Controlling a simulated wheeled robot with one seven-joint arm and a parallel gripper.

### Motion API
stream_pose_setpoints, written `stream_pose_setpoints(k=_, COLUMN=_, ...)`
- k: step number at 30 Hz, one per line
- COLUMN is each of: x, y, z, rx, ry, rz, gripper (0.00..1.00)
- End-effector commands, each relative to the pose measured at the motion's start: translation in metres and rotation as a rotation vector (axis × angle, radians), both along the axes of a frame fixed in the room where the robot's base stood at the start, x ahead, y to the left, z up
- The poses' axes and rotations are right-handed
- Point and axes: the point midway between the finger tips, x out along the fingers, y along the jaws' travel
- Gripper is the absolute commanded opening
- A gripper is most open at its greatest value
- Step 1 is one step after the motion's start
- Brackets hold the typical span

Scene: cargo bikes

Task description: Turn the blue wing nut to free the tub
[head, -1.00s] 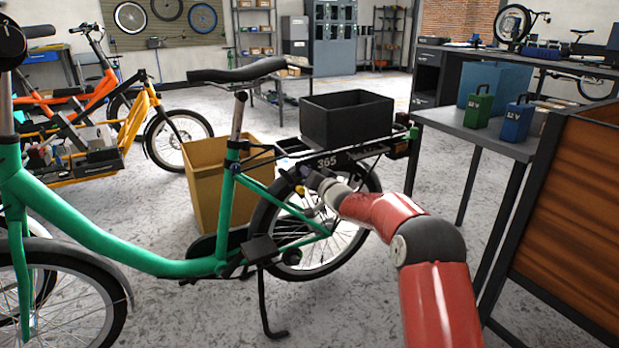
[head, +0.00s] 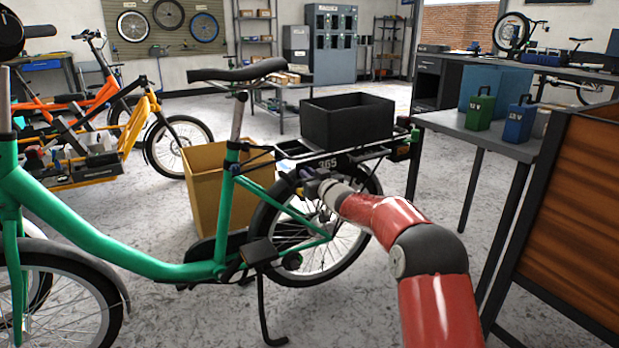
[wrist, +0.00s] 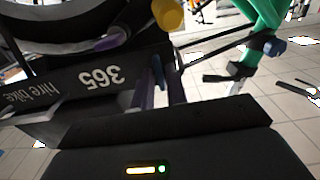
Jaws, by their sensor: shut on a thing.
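The black tub (head: 347,121) sits on the rear rack of the green bike (head: 130,244). My gripper (wrist: 160,88) is at the rack's near side, beside the "365" plate. In the wrist view, which shows the plate (wrist: 90,82) upside down, my gripper is shut on a small blue piece (wrist: 158,72), which looks like the blue wing nut. The fingers hide much of it, so its turn angle cannot be told. In the head view my gripper (head: 306,184) is small and its grip is unclear. The tub cannot be made out in the wrist view.
A yellow knob (wrist: 168,15) is close above the fingers in the wrist view. A tan bin (head: 205,190) stands behind the bike. A table (head: 465,130) with green (head: 480,110) and blue (head: 519,121) batteries is to the right. A wooden panel (head: 570,210) is near my arm.

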Motion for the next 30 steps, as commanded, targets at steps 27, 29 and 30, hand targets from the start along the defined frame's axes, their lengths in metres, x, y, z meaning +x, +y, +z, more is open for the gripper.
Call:
stream_pose_setpoints(k=27, x=-0.0003, y=-0.0004, z=-0.0007, rx=-0.011, ry=-0.006, rz=0.000, gripper=0.35)
stream_pose_setpoints(k=29, x=-0.0019, y=-0.0017, z=-0.0004, rx=-0.011, ry=-0.006, rz=0.000, gripper=0.35)
stream_pose_setpoints(k=30, x=-0.0039, y=-0.0033, z=-0.0004, rx=-0.010, ry=-0.005, rz=-0.001, gripper=0.35)
